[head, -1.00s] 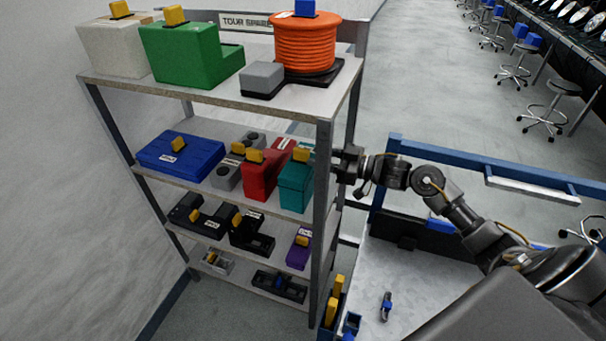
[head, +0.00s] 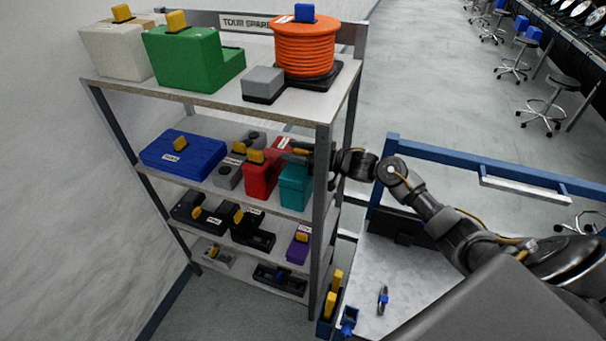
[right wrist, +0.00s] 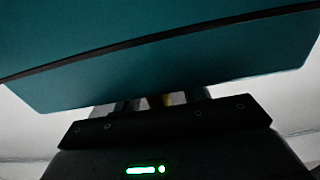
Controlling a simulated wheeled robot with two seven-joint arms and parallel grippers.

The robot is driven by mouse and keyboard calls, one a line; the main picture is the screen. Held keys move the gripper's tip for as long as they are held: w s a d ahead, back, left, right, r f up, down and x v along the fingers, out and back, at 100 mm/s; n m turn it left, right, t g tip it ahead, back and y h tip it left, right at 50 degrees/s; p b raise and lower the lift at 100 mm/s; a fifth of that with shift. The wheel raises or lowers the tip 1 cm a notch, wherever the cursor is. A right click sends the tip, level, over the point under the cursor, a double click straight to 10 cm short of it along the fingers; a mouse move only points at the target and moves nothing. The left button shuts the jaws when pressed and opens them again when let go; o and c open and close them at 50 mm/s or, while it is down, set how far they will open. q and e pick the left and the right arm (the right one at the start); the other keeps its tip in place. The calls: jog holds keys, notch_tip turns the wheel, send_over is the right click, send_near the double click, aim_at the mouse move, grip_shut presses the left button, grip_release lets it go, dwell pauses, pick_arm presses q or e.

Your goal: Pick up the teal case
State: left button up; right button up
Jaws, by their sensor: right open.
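The teal case (head: 294,192) stands on the middle shelf at its right end, beside the red case (head: 261,178). My right gripper (head: 299,151) reaches in past the front right post and is over the top of the teal case, at its handle. It is open. In the right wrist view the teal case (right wrist: 160,70) fills the upper part, with a dark seam across it. A bit of yellow handle (right wrist: 167,100) shows between the fingers there. The fingertips are largely hidden behind the case. My left gripper is not in view.
The grey shelf post (head: 321,200) stands close to my right arm. The top shelf (head: 215,98) is above, with an orange cable reel (head: 305,48). A blue case (head: 180,157) is further left. A purple case (head: 299,245) is below. A blue-framed cart (head: 480,163) stands at right.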

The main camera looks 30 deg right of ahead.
grip_shut()
jog(key=shift+r, duration=0.25)
dwell(0.3)
